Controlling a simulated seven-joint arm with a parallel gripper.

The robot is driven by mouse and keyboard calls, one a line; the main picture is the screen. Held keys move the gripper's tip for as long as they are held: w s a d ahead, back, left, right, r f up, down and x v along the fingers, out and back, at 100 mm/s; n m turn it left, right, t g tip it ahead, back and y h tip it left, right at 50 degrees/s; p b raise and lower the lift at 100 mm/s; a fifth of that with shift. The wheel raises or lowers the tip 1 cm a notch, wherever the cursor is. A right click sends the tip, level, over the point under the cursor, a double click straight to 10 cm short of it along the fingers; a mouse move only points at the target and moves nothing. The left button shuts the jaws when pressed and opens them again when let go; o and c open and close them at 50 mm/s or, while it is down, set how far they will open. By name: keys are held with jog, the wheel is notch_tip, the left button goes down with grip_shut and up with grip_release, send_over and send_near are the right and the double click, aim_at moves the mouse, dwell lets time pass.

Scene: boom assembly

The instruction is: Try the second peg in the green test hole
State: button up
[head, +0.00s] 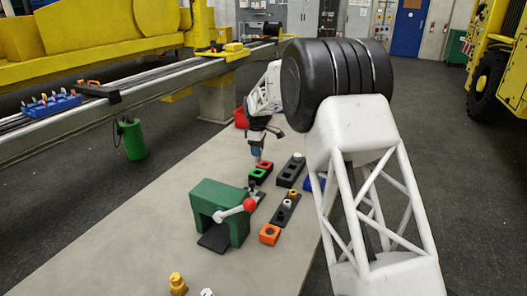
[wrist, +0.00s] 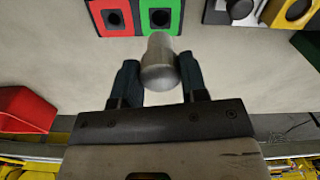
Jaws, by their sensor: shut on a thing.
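My gripper (wrist: 160,75) is shut on a grey metal peg (wrist: 160,62), with one dark finger on each side. The green part of the block (wrist: 160,16), with a dark square-framed hole, is just beyond the peg in the wrist view. The red part (wrist: 113,16), with its own hole, is beside it on the left. The peg overlaps the green part's edge in the picture. Its height above the block is unclear.
A green press-like fixture (head: 220,208) with a red-knobbed lever stands in front of the test block. Dark peg holders (head: 290,170) and an orange block (head: 270,234) are to the right. A red bin (wrist: 25,108) is on the left in the wrist view.

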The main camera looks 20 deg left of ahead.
aim_at(258, 161)
jog(key=shift+f, duration=0.1)
dwell(0.3)
jog(key=shift+f, duration=2.25)
jog(key=shift+f, duration=0.75)
dwell(1.3)
jog(key=shift+r, duration=0.1)
dwell(2.6)
